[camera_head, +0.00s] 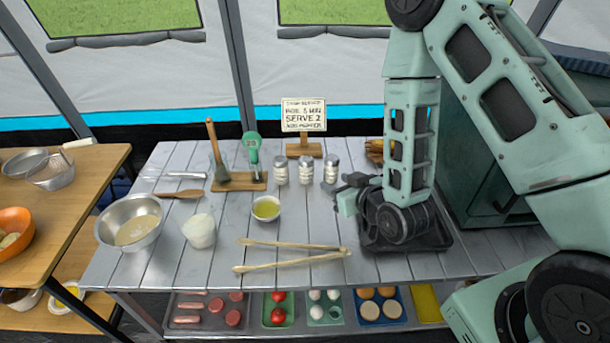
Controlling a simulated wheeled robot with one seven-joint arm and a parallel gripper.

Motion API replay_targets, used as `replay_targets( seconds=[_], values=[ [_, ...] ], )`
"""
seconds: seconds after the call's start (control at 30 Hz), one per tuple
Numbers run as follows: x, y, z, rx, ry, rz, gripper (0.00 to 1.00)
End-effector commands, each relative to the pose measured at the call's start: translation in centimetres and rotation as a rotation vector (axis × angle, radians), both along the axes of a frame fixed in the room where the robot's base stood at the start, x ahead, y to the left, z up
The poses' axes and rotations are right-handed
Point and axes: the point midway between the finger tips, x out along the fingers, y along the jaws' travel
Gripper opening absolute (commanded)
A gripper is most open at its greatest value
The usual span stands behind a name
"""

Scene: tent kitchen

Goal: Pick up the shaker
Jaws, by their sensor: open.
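Three similar shakers with metal tops and pale labelled bodies stand upright in a row at the back middle of the table. They are the left shaker (281,170), the middle shaker (306,168) and the right shaker (331,169). My gripper (345,192) is just right of and in front of the right shaker, low over the table. Its jaws point left and are open. They look empty. I cannot tell whether a finger touches the right shaker. The wrist hides part of a dark tray (437,240) beneath it.
Wooden tongs (290,246) lie in front, near a small bowl of yellow liquid (266,208), a white cup (200,231) and a steel bowl (130,222). Behind stand a sign (303,116) and a utensil board (240,181). A green box-shaped appliance (470,165) stands right.

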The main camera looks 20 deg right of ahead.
Motion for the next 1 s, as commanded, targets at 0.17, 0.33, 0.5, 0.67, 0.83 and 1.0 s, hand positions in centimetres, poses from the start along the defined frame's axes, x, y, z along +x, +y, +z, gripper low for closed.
replay_targets(
  seconds=[0.17, 0.33, 0.5, 0.67, 0.83, 1.0],
  values=[
    [1.7, 0.4, -1.3, 0.001, -0.006, -0.001, 0.44],
    [4.3, 0.9, -1.6, 0.001, 0.0, -0.001, 0.44],
    [7.3, 1.6, -2.8, 0.001, 0.0, -0.001, 0.44],
    [9.0, 1.9, -3.7, 0.001, 0.001, 0.0, 0.44],
    [9.8, 2.1, -4.0, 0.0, 0.002, 0.0, 0.44],
    [12.0, 2.4, -4.6, 0.001, 0.001, 0.0, 0.44]
  ],
)
